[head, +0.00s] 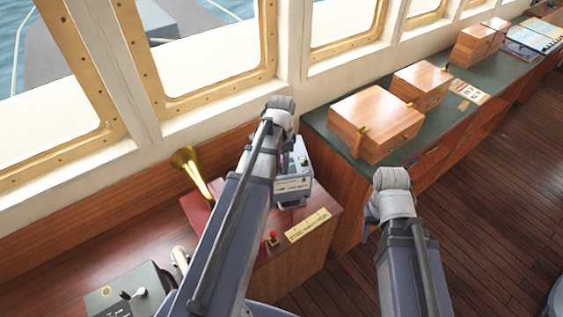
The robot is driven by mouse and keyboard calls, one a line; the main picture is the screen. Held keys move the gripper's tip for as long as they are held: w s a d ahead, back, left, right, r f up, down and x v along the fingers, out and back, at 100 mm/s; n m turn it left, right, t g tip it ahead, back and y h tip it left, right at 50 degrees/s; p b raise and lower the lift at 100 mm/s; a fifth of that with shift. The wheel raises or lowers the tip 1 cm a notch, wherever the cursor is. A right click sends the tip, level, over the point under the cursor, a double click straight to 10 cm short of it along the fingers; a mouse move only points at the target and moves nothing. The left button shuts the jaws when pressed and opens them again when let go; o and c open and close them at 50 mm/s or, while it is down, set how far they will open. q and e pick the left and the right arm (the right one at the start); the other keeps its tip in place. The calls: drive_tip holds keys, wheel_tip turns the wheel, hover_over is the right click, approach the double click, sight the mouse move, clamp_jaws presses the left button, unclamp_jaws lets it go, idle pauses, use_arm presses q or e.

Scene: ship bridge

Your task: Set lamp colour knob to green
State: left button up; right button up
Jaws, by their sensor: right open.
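A small grey control box (297,172) with a pale label stands on a wooden cabinet beside my left arm. My left arm covers its left part, and I cannot make out a lamp colour knob or its setting. My left arm reaches up across the cabinet, its wrist bent over behind the box; its fingertips are hidden, so I cannot tell their state. My right gripper (371,215) is mostly hidden at the bent wrist of the right arm. It is open, in front of the green counter and to the right of the box.
A brass horn (195,172), a red-topped lever (272,239) and a yellowish label plate (307,225) are on the cabinet. Wooden boxes (374,123) stand on the green counter (337,143). A dark console (130,293) is at lower left. Windows line the wall behind.

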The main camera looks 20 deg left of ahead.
use_arm(q)
drive_tip(key=shift+o, duration=1)
wheel_tip(320, 180, up, 8)
drive_tip(key=p, duration=0.8)
drive_tip(key=shift+f, duration=0.15)
drive_tip(key=s+d+f+n+b, duration=0.2)
drive_tip(key=s+d+f+b, duration=0.4)
drive_tip(key=d+f+b, duration=0.3)
drive_tip(key=s+d+f+n+y+b, duration=0.1)
drive_tip(key=s+d+f+n+b, duration=0.1)
drive_tip(key=s+d+f+b, duration=0.5)
drive_tip(key=d+f+b, duration=0.1)
drive_tip(key=d+b, duration=0.1)
drive_tip(key=d, duration=0.3)
drive_tip(key=shift+s+d+f, duration=0.15)
drive_tip(key=shift+s+f, duration=0.05)
drive_tip(key=shift+f, duration=0.15)
